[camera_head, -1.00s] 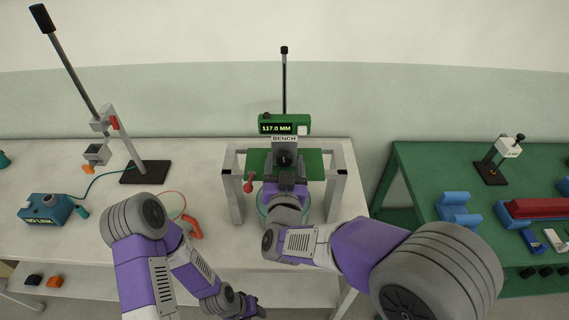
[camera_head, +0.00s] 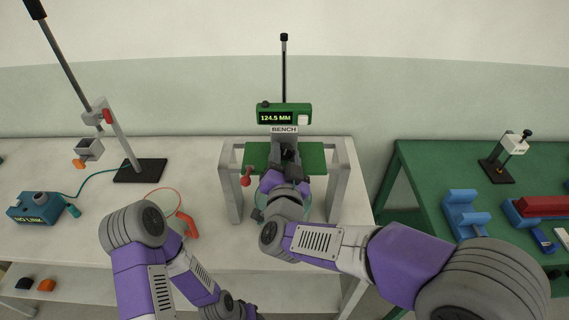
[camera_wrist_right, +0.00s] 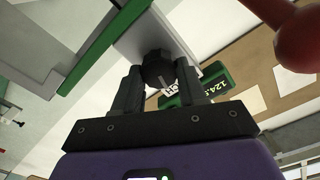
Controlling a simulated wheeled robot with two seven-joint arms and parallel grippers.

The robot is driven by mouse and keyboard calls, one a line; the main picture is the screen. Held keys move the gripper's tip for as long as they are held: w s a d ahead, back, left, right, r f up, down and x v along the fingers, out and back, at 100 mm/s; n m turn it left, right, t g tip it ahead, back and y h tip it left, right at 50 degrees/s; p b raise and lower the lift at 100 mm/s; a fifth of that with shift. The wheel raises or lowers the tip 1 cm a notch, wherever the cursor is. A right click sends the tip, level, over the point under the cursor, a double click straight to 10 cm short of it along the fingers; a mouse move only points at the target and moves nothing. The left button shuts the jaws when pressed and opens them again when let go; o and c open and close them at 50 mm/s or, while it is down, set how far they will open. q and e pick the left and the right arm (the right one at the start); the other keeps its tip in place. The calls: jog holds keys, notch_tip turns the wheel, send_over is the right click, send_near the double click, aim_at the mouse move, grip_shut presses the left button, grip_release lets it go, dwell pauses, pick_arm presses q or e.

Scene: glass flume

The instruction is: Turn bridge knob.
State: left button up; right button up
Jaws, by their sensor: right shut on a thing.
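The bridge knob (camera_wrist_right: 158,68) is a dark, ribbed knob in front of a grey plate on the bridge. In the right wrist view my right gripper (camera_wrist_right: 158,85) has its two fingers closed on either side of it. In the head view my right gripper (camera_head: 287,172) reaches the bridge and hides most of the knob. The green display (camera_head: 284,114) above the bridge reads 124.5 MM. My left gripper is cut off at the bottom edge of the head view, and its fingers cannot be made out.
A red-ended lever (camera_head: 246,180) is on the bridge's left side, close to my right gripper; its red ball (camera_wrist_right: 299,40) looms in the wrist view. Grey bridge legs (camera_head: 338,185) stand either side. A blue box (camera_head: 36,208) sits left, a green table (camera_head: 415,165) right.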

dwell(0.3)
jog(key=o, duration=1.1)
jog(key=shift+c, duration=0.2)
jog(key=s, duration=0.7)
jog(key=shift+s+p, duration=0.3)
